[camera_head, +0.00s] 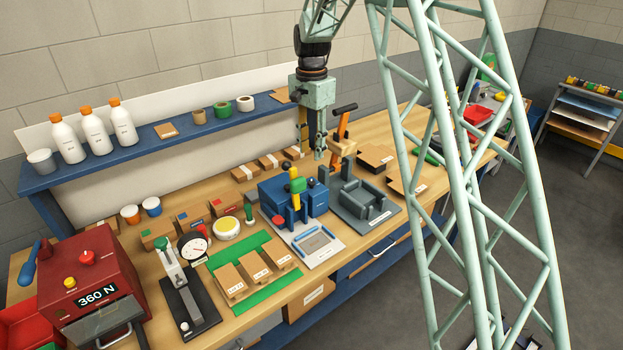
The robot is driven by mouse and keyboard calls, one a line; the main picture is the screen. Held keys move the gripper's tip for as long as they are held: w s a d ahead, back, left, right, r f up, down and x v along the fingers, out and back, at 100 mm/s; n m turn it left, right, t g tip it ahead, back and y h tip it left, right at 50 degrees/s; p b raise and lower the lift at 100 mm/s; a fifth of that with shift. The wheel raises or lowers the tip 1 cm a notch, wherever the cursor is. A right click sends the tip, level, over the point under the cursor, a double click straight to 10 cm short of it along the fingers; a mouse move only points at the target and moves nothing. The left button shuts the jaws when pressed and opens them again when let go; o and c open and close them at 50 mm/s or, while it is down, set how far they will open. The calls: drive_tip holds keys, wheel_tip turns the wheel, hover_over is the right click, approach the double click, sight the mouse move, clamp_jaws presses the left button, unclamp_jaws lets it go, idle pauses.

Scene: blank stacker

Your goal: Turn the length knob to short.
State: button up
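A blue machine (270,196) stands on the bench with a light plate in front. It carries a yellow-green upright part (297,192) with a dark ball on top, and a red button (277,220). A dark grey fixture (362,200) is right of it. I cannot tell which part is the length knob, and no short marking is legible. My gripper (319,155) hangs pointing down above and behind the blue machine, apart from it. Its fingers are too small to tell open from shut, and I see nothing clearly held.
A red box marked 360 N (105,262) with a red knob (87,257) stands at left. A dark press with dial (192,245) and a green mat (268,292) with small cartons are nearer. An orange-handled tool (342,126) stands close right of my gripper. A blue shelf (100,157) runs behind.

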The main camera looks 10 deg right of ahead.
sight(312, 182)
wheel_tip(312, 182, down, 12)
drive_tip(key=shift+f, duration=0.15)
idle(0.6)
drive_tip(key=shift+c, duration=0.5)
drive_tip(key=c, duration=0.7)
